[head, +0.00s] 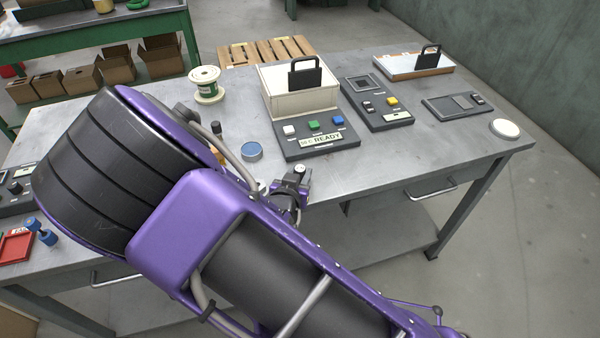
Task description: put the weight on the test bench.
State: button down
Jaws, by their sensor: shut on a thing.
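My gripper (287,197) shows small past my purple arm, at the front edge of the grey table. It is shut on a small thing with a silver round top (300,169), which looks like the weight. My arm hides most of the jaws, and I cannot tell whether the weight touches the table. The likely test bench is the dark console (318,146) with white, green and blue buttons and a READY display. It stands beyond my gripper, in front of a cream open box (298,103).
Another dark console (378,112) and a flat dark device (457,105) stand to the right, near a white round disc (505,129). A spool (206,85) and a blue-topped round tin (252,152) are to the left. Bare tabletop (430,145) lies at the right front.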

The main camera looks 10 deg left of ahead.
jog(key=shift+f, duration=0.2)
jog(key=c, duration=0.6)
grip_release()
jog(key=shift+r, duration=0.15)
jog(key=shift+s+r, duration=0.1)
jog(key=shift+r, duration=0.1)
jog(key=p+v, duration=0.1)
jog(key=v, duration=1)
jog(key=shift+s+r, duration=0.15)
jog(key=shift+s, duration=0.2)
jog(key=shift+w, duration=0.1)
